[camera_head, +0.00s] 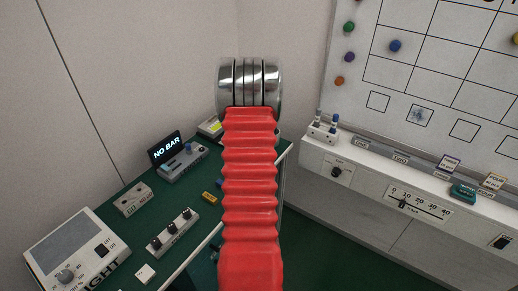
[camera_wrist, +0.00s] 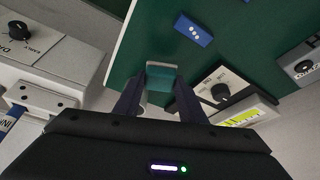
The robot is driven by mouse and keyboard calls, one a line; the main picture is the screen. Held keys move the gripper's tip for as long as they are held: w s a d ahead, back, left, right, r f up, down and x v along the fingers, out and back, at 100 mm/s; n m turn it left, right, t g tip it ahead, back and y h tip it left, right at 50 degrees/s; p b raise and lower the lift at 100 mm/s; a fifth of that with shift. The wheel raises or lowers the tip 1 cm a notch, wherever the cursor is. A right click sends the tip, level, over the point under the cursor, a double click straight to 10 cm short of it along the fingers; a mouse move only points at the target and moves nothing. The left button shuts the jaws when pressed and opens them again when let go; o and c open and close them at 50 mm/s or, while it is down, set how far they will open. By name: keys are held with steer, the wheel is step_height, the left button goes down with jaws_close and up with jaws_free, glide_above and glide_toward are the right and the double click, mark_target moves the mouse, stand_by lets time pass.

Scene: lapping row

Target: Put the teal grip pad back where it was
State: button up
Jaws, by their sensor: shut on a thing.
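My gripper (camera_wrist: 160,96) is shut on a small teal block, which looks like the teal grip pad (camera_wrist: 160,77), between its two dark fingers in the wrist view. The pad is over or near the edge of the green table top (camera_wrist: 160,38); I cannot tell whether it touches it. In the head view my red arm hides the gripper and the pad. Another teal block (camera_head: 463,192) lies on the ledge of the white cabinet at the right in the head view.
A knobbed box (camera_wrist: 222,90) and a box with a yellow-green strip (camera_wrist: 245,113) stand close right of my gripper. A blue block (camera_wrist: 193,29) lies farther up. The table also holds a NO BAR display (camera_head: 166,148), a three-knob box (camera_head: 173,231) and a yellow block (camera_head: 210,197).

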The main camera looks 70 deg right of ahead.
steer(key=shift+f, duration=1.75)
steer(key=shift+f, duration=0.1)
steer(key=o, duration=1)
steer(key=v, duration=1.2)
steer(key=shift+d, duration=0.1)
